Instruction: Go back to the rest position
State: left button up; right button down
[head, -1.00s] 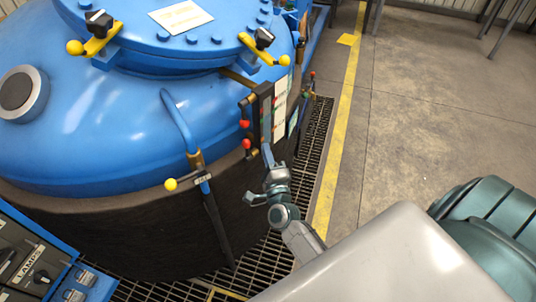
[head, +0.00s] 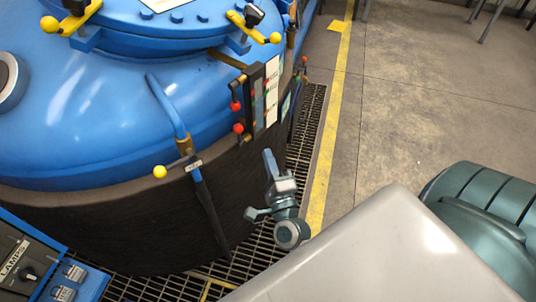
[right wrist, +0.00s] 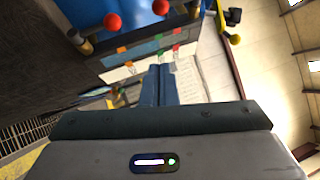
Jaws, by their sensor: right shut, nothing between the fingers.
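My right gripper (head: 269,160) is in the middle of the head view, in front of the dark lower wall of the blue furnace (head: 60,130). Its fingers are together and hold nothing. In the right wrist view the closed fingers of the right gripper (right wrist: 159,84) point toward a panel with white label sheets (right wrist: 190,80). The gripper is apart from the furnace as far as I can tell. My left gripper does not show.
A yellow-knobbed lever (head: 160,172) and red-knobbed levers (head: 238,128) stick out from the furnace side. A control box labelled LAMPS (head: 25,265) is at the lower left. Floor grating (head: 312,120) rings the furnace. Open concrete floor (head: 430,90) lies to the right beyond a yellow line (head: 335,130).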

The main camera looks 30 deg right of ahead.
dwell(0.3)
jog(key=s+a+f+n+g+y, duration=0.1)
jog(key=s+f+n+g+y, duration=0.3)
jog(key=f, duration=0.9)
jog(key=s+a+f+n+g, duration=0.15)
jog(key=f+n, duration=0.35)
jog(key=f, duration=0.7)
jog(key=s+f+n+g+y, duration=0.1)
jog(key=f+n+g+y, duration=0.3)
jog(key=f, duration=0.9)
jog(key=s+d+f+n+g+h, duration=0.1)
jog(key=s+d+f+n+g, duration=0.1)
jog(key=s+f, duration=0.5)
jog(key=s+d+f+n+g+h, duration=0.1)
jog(key=s+f+n+g, duration=0.3)
jog(key=s, duration=0.9)
jog(key=s+d+f+n+g, duration=0.3)
jog(key=s+f+n, duration=0.1)
jog(key=s+f, duration=0.6)
jog(key=shift+s+d+n+h, duration=0.15)
jog(key=shift+d+n+h, duration=0.15)
jog(key=shift+d+h, duration=0.1)
jog(key=shift+f, duration=0.1)
